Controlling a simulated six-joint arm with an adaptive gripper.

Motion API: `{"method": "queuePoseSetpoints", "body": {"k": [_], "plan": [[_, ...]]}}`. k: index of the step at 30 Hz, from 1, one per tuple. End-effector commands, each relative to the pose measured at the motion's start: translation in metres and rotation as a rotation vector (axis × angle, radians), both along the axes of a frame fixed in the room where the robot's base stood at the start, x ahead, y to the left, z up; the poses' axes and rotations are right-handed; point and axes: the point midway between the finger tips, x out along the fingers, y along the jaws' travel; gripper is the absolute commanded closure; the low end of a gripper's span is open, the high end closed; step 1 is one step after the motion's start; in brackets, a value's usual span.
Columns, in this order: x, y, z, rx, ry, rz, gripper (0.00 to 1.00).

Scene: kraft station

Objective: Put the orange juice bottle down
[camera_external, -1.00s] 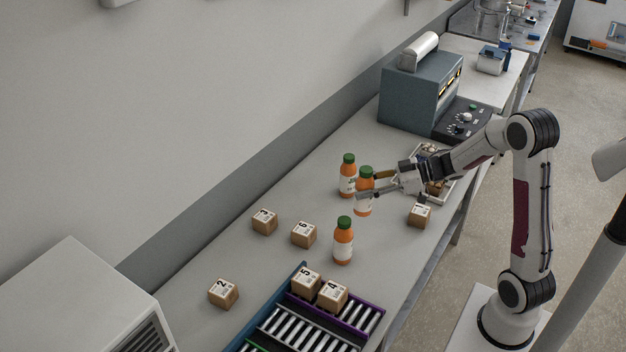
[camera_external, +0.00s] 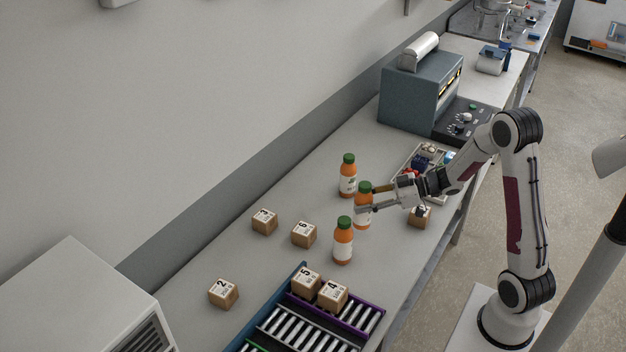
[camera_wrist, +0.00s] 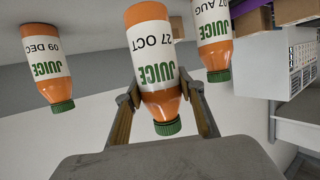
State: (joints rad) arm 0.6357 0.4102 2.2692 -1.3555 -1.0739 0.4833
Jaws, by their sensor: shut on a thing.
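My gripper (camera_external: 366,200) is shut on an orange juice bottle (camera_external: 363,214) with a green cap, the middle one of three. The held bottle is upright. In the wrist view, this bottle (camera_wrist: 152,60) stands between my two fingers (camera_wrist: 160,108), its label reading "27 OCT". A second juice bottle (camera_external: 348,178) stands just behind it, toward the wall. A third bottle (camera_external: 343,242) stands in front, nearer the roller rack. Whether the held bottle's base touches the table cannot be told.
Numbered cardboard boxes stand on the table, including box 6 (camera_external: 303,235) and box 2 (camera_external: 223,293). A roller rack (camera_external: 372,322) holds two boxes. A tray of small parts (camera_external: 405,165) and a blue-grey machine (camera_external: 410,103) are at the back. The table left of the bottles is partly clear.

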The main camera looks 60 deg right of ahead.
Motion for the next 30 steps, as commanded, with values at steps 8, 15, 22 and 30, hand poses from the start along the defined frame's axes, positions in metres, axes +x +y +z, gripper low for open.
{"method": "queuePoseSetpoints", "body": {"k": [8, 15, 22, 30], "plan": [[0.000, 0.000, -0.006, 0.000, -0.002, -0.001, 0.92], [0.000, 0.000, -0.007, 0.000, -0.001, 0.000, 0.92], [0.000, 0.000, -0.022, 0.002, 0.002, -0.001, 0.92], [0.000, 0.000, -0.042, 0.001, 0.000, 0.000, 0.92]]}}
